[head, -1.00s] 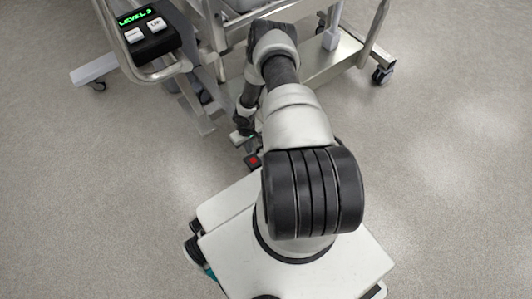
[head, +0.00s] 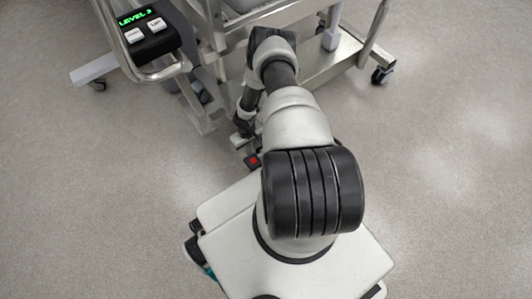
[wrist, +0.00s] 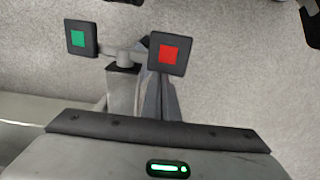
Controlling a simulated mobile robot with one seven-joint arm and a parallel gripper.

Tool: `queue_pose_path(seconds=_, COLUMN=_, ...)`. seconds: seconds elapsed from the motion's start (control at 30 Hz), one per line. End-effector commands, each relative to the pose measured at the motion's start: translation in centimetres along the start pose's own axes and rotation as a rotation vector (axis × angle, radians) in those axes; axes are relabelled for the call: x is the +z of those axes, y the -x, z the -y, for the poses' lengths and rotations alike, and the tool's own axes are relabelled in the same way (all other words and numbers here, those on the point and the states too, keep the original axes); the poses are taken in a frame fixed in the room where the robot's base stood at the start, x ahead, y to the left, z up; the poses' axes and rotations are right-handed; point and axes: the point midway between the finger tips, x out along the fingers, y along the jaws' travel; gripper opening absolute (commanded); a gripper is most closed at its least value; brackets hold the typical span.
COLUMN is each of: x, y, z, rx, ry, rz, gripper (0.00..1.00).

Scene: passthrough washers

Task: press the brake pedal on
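The foot pedal has two dark square pads in the wrist view: one with a green face (wrist: 77,38) on the left and one with a red face (wrist: 168,53) on the right. A crossbar on a grey post joins them. The red pad also shows in the head view (head: 253,161), just in front of the cart, near my wrist. No marking tells which pad is the brake.
A metal cart (head: 315,66) on casters stands ahead, with a lower shelf. Its control box (head: 145,36) reads LEVEL 3 and has two white buttons. Open grey floor (head: 90,190) lies on both sides.

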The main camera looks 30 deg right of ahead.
Motion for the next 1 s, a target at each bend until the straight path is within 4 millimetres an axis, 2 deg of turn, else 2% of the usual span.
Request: queue_pose_path(seconds=1.0, x=0.0, y=-1.6, z=-0.2, rx=0.003, ry=0.000, rz=0.000, gripper=0.00)
